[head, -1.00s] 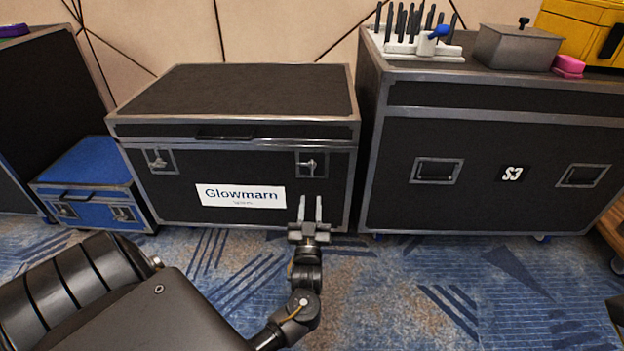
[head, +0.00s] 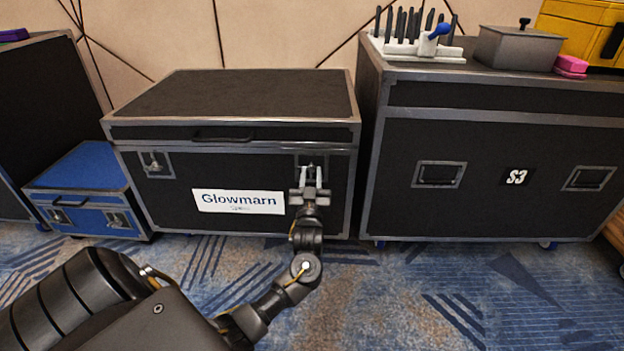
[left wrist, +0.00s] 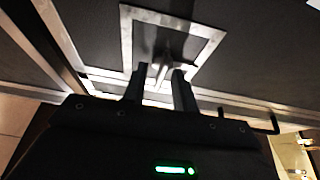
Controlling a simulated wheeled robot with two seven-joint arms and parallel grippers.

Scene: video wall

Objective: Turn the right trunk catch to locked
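The black trunk (head: 230,95) with grey metal edges and a "Glowmarn" label stands closed against the wall. Its right catch (head: 312,159) is partly hidden behind my left gripper (head: 312,174). The catch's metal frame (left wrist: 172,10) and small lever (left wrist: 161,68) show in the left wrist view. My left gripper also shows there (left wrist: 158,84), with its fingers apart on either side of the lever's end. I cannot tell whether the fingers touch it. The trunk's left catch (head: 155,164) is in plain sight. My right gripper is not in view.
A taller black case (head: 480,150) marked S3 stands close on the right, with a tool rack (head: 415,46) and a grey box (head: 516,48) on top. A small blue case (head: 85,190) stands at left. Patterned carpet (head: 400,290) in front is clear.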

